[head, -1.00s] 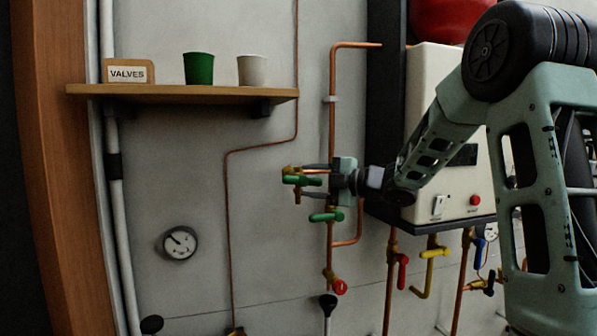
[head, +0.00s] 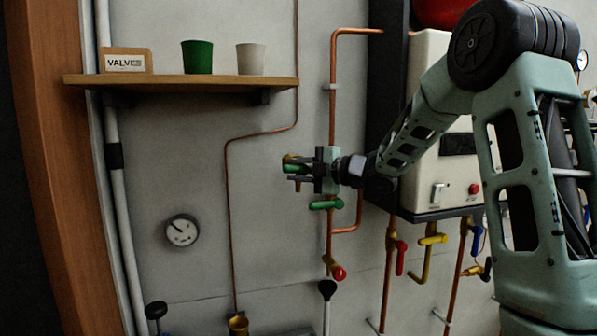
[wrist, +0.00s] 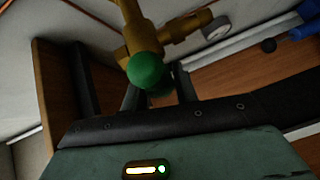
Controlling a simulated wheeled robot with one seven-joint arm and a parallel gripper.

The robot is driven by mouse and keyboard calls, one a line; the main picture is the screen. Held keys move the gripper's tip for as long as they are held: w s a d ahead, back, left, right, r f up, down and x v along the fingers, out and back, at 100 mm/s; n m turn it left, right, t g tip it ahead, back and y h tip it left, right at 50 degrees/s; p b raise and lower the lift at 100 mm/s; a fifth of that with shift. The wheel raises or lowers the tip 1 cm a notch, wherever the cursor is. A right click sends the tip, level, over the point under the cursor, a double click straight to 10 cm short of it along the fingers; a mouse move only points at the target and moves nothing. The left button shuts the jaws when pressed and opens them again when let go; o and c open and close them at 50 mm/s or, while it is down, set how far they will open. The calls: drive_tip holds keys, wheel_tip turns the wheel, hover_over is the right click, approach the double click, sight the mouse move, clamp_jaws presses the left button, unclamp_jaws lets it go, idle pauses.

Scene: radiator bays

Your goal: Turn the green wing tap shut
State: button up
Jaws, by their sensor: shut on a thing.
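The green wing tap (head: 290,168) sits on a brass fitting at the wall, left of the copper pipe in the head view. In the wrist view its rounded green end (wrist: 147,68) shows in front of the brass body (wrist: 142,35). My gripper (head: 299,171) is at the tap, reaching in from the right, with its fingers shut on the green handle. In the wrist view the gripper's two dark fingers (wrist: 160,92) stand on either side of the handle. The fingers hide part of the handle, and its exact angle is hard to tell.
A green lever (head: 326,205) sits just below my gripper, with a red tap (head: 339,272) lower on the pipe. A shelf (head: 200,84) with two cups is upper left. The white boiler (head: 428,150) stands right, near my arm. A gauge (head: 182,231) is lower left.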

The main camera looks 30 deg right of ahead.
drive_tip(key=shift+a+f+n+g+h+b, duration=0.1)
drive_tip(key=shift+n+g+h+b, duration=0.25)
drive_tip(key=shift+b, duration=0.2)
drive_tip(key=o, duration=0.9)
drive_tip(key=shift+o, duration=0.2)
drive_tip(key=b+v, duration=0.6)
drive_tip(key=v, duration=1.1)
drive_tip(key=shift+s+b, duration=0.25)
drive_tip(key=shift+b, duration=0.15)
drive_tip(key=shift+w, duration=0.1)
